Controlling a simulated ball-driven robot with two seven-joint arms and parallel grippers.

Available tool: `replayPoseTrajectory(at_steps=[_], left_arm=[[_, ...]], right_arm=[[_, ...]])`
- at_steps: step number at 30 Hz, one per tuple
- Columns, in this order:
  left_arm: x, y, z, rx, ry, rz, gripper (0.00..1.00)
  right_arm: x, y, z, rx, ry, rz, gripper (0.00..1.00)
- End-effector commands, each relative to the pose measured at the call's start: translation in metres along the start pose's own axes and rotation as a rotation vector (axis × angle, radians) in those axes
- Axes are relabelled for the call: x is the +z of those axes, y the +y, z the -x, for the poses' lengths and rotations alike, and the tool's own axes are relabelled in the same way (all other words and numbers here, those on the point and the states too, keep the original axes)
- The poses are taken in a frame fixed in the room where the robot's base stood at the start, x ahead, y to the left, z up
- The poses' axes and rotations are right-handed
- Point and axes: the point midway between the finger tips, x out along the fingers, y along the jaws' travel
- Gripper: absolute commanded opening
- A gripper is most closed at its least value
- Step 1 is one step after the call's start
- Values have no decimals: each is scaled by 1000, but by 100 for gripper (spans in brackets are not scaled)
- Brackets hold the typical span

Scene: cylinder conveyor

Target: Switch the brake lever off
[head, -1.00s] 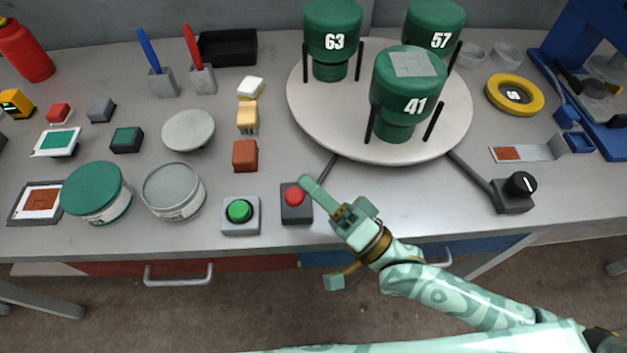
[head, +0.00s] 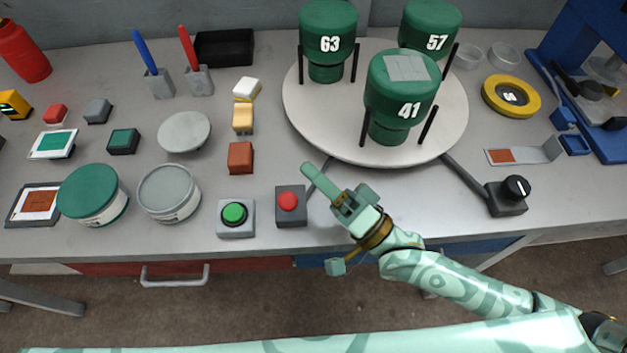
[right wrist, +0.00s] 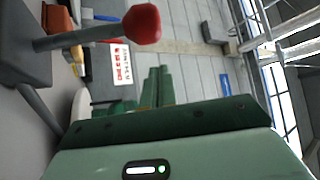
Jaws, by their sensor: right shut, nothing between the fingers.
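The brake lever is a red ball knob (head: 288,201) on a rod from a dark grey box (head: 291,219) at the bench's front edge. In the right wrist view the red knob (right wrist: 141,24) is at the upper left, on a grey rod from the box (right wrist: 22,45). My right gripper (head: 308,168) is shut and empty, just beyond and right of the knob in the head view, apart from it. Its green fingers (right wrist: 160,82) point away from the wrist camera, below the knob in that picture. My left gripper is not in view.
A green-button box (head: 234,215) stands left of the lever. Behind is a round white turntable (head: 330,125) with green numbered cylinders (head: 400,95). A black-knob box (head: 508,195) is at right. Lidded tubs (head: 92,194) and small blocks (head: 241,157) fill the left.

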Motion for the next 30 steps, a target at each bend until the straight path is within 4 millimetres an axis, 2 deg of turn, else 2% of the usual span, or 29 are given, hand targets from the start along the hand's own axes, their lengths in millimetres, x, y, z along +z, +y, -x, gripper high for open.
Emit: replayPoseTrajectory(at_steps=[1,3,9,15,30], left_arm=[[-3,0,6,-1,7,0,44],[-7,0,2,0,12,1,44],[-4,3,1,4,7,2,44],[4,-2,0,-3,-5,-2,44],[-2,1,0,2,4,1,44]], right_arm=[[-4,-4,3,3,-1,3,0],[-2,-1,24,6,-3,1,0],[-2,-2,68,5,-1,1,0],[-2,-4,93,3,0,1,0],[-2,-5,99,0,0,1,0]])
